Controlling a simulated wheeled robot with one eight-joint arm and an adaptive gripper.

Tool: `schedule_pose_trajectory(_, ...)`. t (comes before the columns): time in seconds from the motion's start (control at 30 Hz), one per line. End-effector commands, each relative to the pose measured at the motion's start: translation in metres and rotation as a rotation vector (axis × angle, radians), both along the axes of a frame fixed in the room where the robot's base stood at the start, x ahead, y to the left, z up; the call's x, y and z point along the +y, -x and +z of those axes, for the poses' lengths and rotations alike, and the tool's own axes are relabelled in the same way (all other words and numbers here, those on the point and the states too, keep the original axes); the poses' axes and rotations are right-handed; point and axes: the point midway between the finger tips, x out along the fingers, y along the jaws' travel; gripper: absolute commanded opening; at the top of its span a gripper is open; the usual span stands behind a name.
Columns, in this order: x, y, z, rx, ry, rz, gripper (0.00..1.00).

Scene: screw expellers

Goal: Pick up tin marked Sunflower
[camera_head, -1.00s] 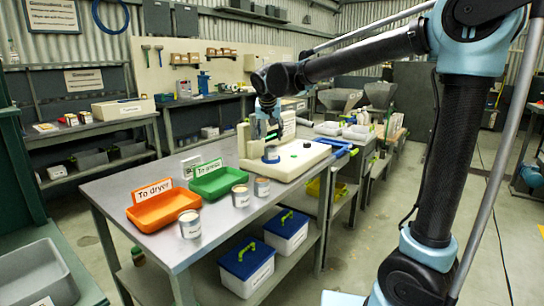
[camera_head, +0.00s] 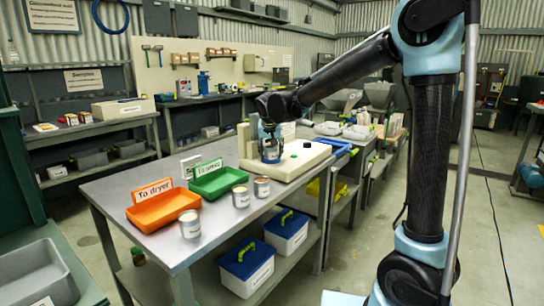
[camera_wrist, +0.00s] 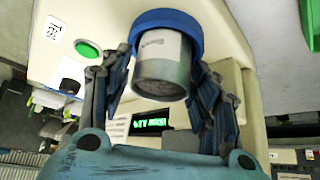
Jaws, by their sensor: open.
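A metal tin with a pale label (camera_wrist: 165,55) stands on a cream machine (camera_head: 300,155), in or on a blue ring (camera_wrist: 165,20). Its label is too blurred to read. My gripper (camera_wrist: 160,80) is open, with one finger on each side of this tin; I cannot tell whether they touch it. In the head view my gripper (camera_head: 269,148) is low over the machine and partly hides the tin. Other labelled tins stand on the table: a front tin (camera_head: 190,224), a middle tin (camera_head: 241,197) and a rear tin (camera_head: 262,188). I cannot read their labels.
An orange "To dryer" tray (camera_head: 163,212) and a green tray (camera_head: 217,182) sit on the grey table (camera_head: 130,184). The machine has a green button (camera_wrist: 88,49) and a lit display (camera_wrist: 150,122). Blue-lidded boxes (camera_head: 247,258) stand on the shelf below.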

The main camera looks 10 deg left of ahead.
Motion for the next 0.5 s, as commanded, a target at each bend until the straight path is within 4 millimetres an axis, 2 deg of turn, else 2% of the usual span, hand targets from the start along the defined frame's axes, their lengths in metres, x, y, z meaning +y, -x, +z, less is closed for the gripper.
schedule_pose_trajectory(0.17,0.0000,0.0001,0.0001,0.000,0.000,0.000,0.56)
schedule_pose_trajectory(0.3,0.0000,0.0001,0.0002,0.000,0.000,0.000,0.24)
schedule_pose_trajectory(0.33,0.0000,0.0001,0.0002,0.000,0.000,0.000,0.20)
schedule_pose_trajectory(0.43,0.0000,0.0001,0.0003,0.000,0.000,0.000,0.20)
schedule_pose_trajectory(0.5,0.0000,0.0001,0.0004,0.000,0.000,0.000,0.16)
